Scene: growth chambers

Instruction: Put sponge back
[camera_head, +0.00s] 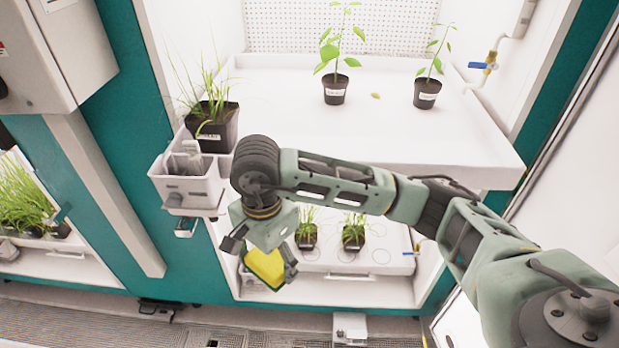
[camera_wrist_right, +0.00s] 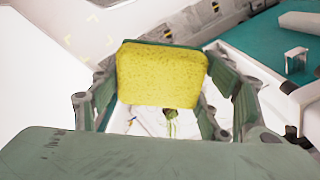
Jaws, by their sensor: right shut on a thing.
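The yellow sponge (camera_head: 266,267) with a dark green backing is held between the fingers of my right gripper (camera_head: 262,262). It hangs in front of the chamber, below the level of the upper white tray. In the right wrist view the sponge (camera_wrist_right: 162,75) fills the space between the two fingers, its yellow face towards the camera. A small white caddy (camera_head: 188,186) hangs at the left front corner of the upper tray, with some grey-white items inside. The caddy's inside is only partly visible. My left gripper is not in view.
The upper tray (camera_head: 440,150) holds a grassy potted plant (camera_head: 212,125) beside the caddy and two leafy seedlings (camera_head: 335,88) further back. A lower shelf (camera_head: 385,285) with small grass pots lies behind my right gripper. A blue-handled valve (camera_head: 482,66) is at the right wall.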

